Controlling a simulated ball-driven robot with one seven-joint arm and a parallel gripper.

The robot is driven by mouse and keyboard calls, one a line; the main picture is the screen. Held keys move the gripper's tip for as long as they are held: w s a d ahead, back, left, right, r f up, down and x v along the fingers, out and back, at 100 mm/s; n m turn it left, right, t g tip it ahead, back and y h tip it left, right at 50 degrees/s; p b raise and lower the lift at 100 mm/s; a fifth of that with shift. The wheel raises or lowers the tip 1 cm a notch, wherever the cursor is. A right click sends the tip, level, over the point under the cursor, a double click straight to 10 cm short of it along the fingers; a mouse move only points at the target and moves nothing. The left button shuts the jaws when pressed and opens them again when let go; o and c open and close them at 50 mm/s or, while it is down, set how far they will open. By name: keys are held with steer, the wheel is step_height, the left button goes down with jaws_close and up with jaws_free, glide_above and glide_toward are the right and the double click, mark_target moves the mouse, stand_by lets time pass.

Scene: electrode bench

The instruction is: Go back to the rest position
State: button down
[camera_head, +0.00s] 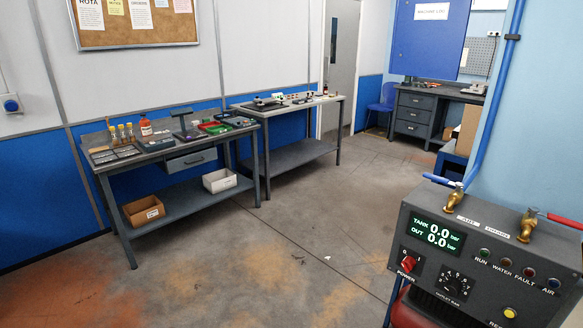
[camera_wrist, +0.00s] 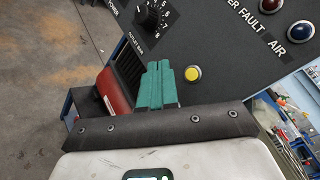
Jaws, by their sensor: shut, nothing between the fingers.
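My gripper (camera_wrist: 160,68) shows in the wrist view as two teal fingers closed together, with nothing held between them. The fingers point toward the dark control panel (camera_wrist: 215,40). The yellow button (camera_wrist: 193,73) appears just right of the fingertips; I cannot tell how far off it is. In the head view the panel (camera_head: 433,281) stands at the lower right, with its display reading 0.0 for both TANK and OUT. My gripper and arm do not show in the head view.
A workbench with small items (camera_head: 180,164) stands at the left, with a second bench (camera_head: 300,160) behind it. A drawer desk (camera_head: 415,116) stands at the back right. Brass taps with blue (camera_head: 453,195) and red (camera_head: 527,225) levers top the panel unit. The middle floor (camera_head: 300,235) is clear.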

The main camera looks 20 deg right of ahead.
steer(key=w+a+f+n+g+y, duration=0.2)
steer(key=a+f+n+g+y, duration=0.15)
steer(key=a+n, duration=0.5)
steer(key=w+a+f+n+g+y, duration=0.1)
steer(key=a+f+n+g+y, duration=0.15)
steer(key=a+n+y, duration=0.6)
steer(key=s+a+f+n+g+h, duration=0.1)
steer(key=s+a+n+g+h, duration=0.4)
steer(key=s+a+n+g, duration=0.4)
steer(key=s+a+n, duration=0.4)
steer(key=shift+s+a+f+h, duration=0.15)
steer(key=shift+f+h, duration=0.15)
steer(key=shift+h, duration=0.1)
steer(key=c, duration=1.9)
jaws_free()
